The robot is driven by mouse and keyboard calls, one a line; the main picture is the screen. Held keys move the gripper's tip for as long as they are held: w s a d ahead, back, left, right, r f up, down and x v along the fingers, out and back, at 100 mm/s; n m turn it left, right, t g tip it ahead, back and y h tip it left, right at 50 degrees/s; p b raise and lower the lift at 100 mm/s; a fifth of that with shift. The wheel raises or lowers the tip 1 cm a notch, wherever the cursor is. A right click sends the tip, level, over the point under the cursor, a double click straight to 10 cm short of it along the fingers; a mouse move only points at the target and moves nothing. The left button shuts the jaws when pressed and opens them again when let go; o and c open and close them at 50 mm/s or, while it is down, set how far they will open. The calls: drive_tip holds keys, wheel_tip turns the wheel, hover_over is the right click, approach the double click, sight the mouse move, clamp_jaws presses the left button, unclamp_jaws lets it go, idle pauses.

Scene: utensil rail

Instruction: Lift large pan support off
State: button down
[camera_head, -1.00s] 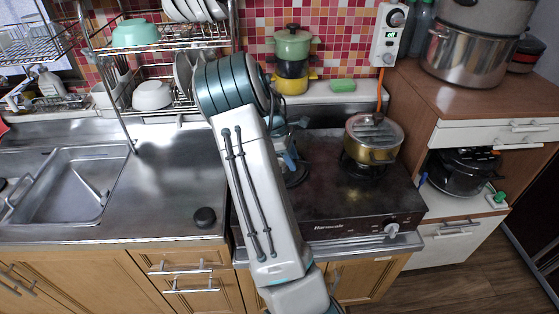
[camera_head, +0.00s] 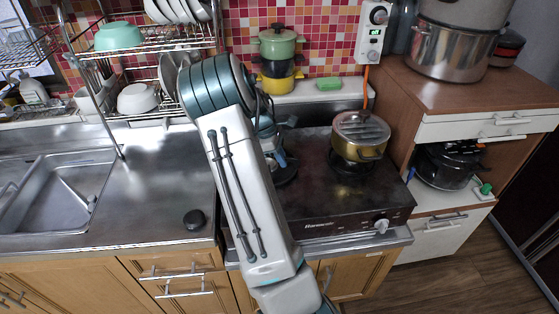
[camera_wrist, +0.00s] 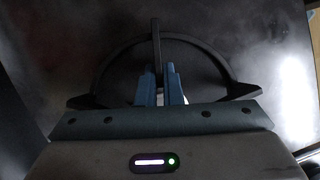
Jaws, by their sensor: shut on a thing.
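The large pan support is a black ring with prongs (camera_wrist: 156,45), seen close up in the wrist view. My gripper (camera_wrist: 164,82) has its two blue fingers shut on the ring's prong near the middle. The ring arcs beyond the fingers, and its near side is hidden behind the gripper body. In the head view my gripper (camera_head: 275,158) is over the left burner of the stove (camera_head: 318,205), mostly covered by my arm. I cannot tell how far the support is from the stove top.
A gold pot with a lid (camera_head: 360,136) stands on the right burner, close to my gripper. A dish rack (camera_head: 150,50) is behind left. Stacked pots (camera_head: 278,52) and a green sponge (camera_head: 328,84) are on the back ledge. The steel counter (camera_head: 160,180) is largely clear.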

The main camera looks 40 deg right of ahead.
drive_tip(key=r, duration=0.2)
drive_tip(key=s+r, duration=0.1)
drive_tip(key=r, duration=0.1)
drive_tip(key=shift+a+b, duration=0.25)
drive_tip(key=shift+b, duration=0.15)
drive_tip(key=s+a+r+b, duration=0.1)
drive_tip(key=s+a+r, duration=0.3)
drive_tip(key=s, duration=0.5)
wheel_tip(320, 180, up, 2)
drive_tip(key=shift+s+a+r, duration=0.15)
drive_tip(key=shift+s+a, duration=0.1)
drive_tip(key=shift+a, duration=0.1)
